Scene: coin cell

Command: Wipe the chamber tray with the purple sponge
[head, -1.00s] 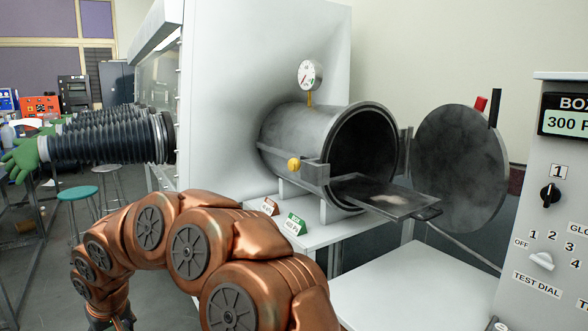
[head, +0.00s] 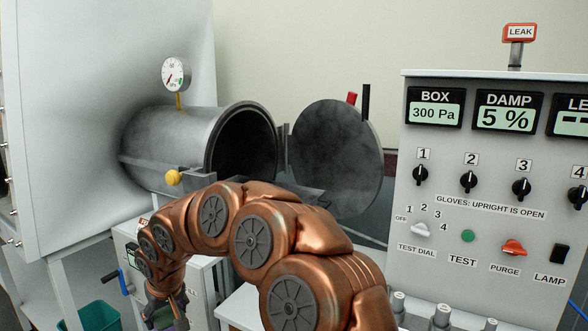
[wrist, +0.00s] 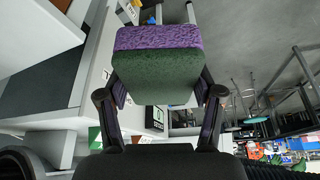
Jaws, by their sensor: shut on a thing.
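My gripper (wrist: 159,88) is shut on the purple sponge (wrist: 158,38), which has a purple layer and a dark green layer and fills the space between the fingers in the wrist view. In the head view my arm bends down to the lower left, with the gripper end low and partly out of frame. The chamber tray (head: 308,191) sticks out of the round chamber mouth; my arm hides most of it, and its surface cannot be seen. The sponge is away from the tray.
The open chamber (head: 243,150) has its round door (head: 340,160) swung to the right. A control panel (head: 480,300) with dials and displays stands at the right. A gauge (head: 176,75) sits above the chamber, and a green bin (head: 92,317) is at lower left.

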